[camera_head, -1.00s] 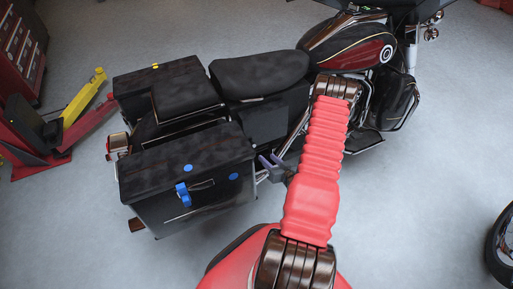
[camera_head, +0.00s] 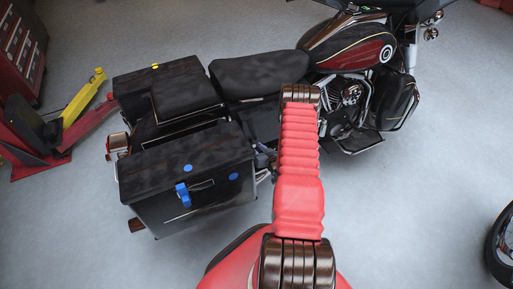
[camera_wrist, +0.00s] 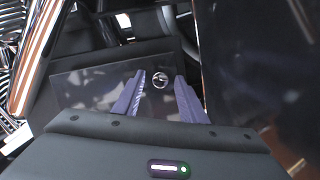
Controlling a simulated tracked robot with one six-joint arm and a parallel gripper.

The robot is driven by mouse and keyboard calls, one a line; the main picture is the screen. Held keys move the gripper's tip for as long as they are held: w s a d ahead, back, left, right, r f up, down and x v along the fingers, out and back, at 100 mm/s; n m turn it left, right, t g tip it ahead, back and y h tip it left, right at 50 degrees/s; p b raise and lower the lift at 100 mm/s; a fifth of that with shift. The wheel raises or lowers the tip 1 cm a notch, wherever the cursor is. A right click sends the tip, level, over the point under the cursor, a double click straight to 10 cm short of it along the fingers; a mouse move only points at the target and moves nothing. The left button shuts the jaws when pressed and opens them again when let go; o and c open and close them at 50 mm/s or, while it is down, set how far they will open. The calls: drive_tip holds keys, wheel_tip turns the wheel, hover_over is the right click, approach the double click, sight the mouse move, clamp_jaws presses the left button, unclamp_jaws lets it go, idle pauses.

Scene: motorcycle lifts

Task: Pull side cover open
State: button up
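The side cover (camera_head: 262,122) is a dark panel below the seat, between the near saddlebag and the engine; my arm hides part of it. In the wrist view the side cover (camera_wrist: 85,88) is a glossy dark panel with a small round silver lock. It looks closed. My gripper (camera_wrist: 160,82) is open and empty, its two purple-grey fingers pointing at the panel on either side of the lock. I cannot tell whether they touch it. In the head view my gripper (camera_head: 264,160) is mostly hidden beside my red arm.
The near saddlebag (camera_head: 170,165), with a blue latch, stands left of my gripper. The seat (camera_head: 258,73) is above the cover, and the engine (camera_head: 345,95) is to the right. A red and yellow lift (camera_head: 75,110) stands at left. Grey floor is clear in front.

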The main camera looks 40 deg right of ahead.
drive_tip(key=shift+c, duration=0.4)
clamp_jaws()
drive_tip(key=shift+d, duration=0.3)
drive_tip(key=shift+a, duration=0.3)
